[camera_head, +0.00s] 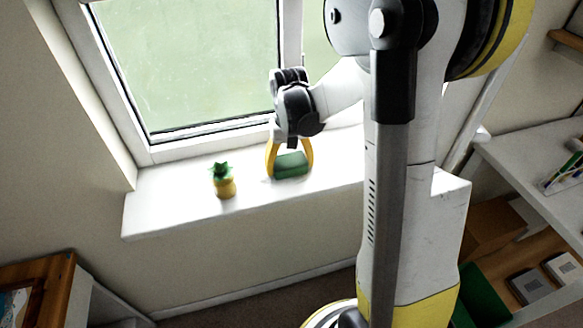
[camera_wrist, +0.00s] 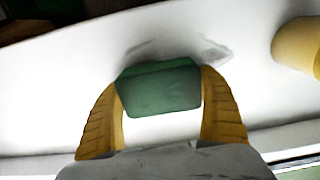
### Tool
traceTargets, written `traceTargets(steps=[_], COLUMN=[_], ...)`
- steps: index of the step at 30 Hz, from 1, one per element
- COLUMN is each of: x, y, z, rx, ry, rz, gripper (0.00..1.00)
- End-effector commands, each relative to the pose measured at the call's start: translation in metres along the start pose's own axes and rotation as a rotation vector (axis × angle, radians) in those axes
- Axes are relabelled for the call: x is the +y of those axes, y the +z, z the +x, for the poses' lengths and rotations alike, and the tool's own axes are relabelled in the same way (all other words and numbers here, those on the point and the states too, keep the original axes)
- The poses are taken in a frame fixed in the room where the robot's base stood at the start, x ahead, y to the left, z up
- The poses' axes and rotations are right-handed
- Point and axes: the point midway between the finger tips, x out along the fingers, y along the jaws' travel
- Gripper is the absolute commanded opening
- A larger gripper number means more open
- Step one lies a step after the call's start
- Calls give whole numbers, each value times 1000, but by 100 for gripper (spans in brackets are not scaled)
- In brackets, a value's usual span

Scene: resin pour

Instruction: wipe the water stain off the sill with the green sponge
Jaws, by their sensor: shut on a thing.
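The green sponge (camera_head: 291,165) is held between the yellow fingers of my gripper (camera_head: 290,160), low over the white window sill (camera_head: 150,205). In the wrist view, my gripper (camera_wrist: 161,105) is shut on the green sponge (camera_wrist: 162,88), with one finger on each side of it. A faint grey water stain (camera_wrist: 205,52) shows on the sill in the wrist view, just beyond the sponge; part of it may be hidden behind the sponge. I cannot tell whether the sponge touches the sill. The stain is not clear in the head view.
A small yellow pot with a green plant (camera_head: 223,182) stands on the sill left of my gripper. The yellow pot (camera_wrist: 297,45) shows at the right in the wrist view. The window (camera_head: 190,65) rises behind the sill. A desk (camera_head: 530,165) stands at the right.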

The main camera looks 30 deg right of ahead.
Motion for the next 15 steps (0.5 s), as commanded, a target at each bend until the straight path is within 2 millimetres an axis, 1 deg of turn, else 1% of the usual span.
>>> traceTargets(steps=[4,6,8,15], x=[-1,-2,-2,-5], y=[-6,-7,-7,-10], z=[-2,-9,-26,-45], rx=[2,2,2,2], ry=[0,0,0,0], rz=[-1,-1,-2,-3], gripper=[54,54,54,54])
